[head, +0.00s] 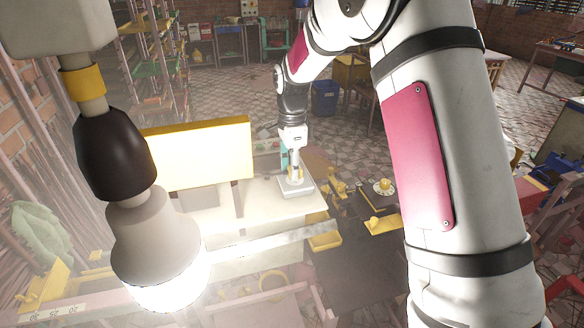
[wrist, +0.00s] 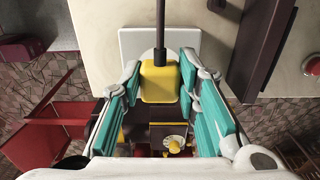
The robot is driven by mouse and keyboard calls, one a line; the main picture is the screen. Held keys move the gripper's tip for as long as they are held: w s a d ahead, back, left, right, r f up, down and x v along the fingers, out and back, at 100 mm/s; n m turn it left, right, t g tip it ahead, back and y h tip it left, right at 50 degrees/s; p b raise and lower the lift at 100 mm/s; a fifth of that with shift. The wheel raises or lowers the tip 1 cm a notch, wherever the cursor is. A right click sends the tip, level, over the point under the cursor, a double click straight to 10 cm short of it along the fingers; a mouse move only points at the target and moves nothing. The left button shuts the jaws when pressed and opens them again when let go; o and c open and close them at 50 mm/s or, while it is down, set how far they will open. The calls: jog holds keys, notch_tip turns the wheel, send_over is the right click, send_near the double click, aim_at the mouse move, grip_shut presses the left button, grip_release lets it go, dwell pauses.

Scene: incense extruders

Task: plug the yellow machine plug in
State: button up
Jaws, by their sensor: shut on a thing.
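The yellow plug (wrist: 160,82), a rounded block with a dark cable (wrist: 160,28) running up from it, sits between the teal fingers of my gripper (wrist: 160,88) in the wrist view. My gripper is shut on it. A white square plate (wrist: 128,44) with a paler round part lies behind the plug. In the head view my gripper (head: 293,163) points down just above the white plate (head: 296,188) at the right end of a pale tabletop. The plug is small and partly hidden there. I cannot tell whether it touches the plate or is in a socket.
A yellow panel (head: 205,155) stands on the pale tabletop (head: 258,208), left of my gripper. A glowing lamp bulb (head: 160,258) hangs in the left foreground. Yellow parts and a dark board (head: 350,207) lie to the right. A dark bar (wrist: 262,48) stands right of the plate.

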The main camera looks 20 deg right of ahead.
jog(key=shift+f, duration=0.55)
jog(key=o, duration=1.3)
jog(key=shift+c, duration=0.2)
jog(key=shift+r, duration=0.1)
notch_tip(320, 180, up, 11)
jog(key=shift+f, duration=0.1)
jog(key=shift+r, duration=0.5)
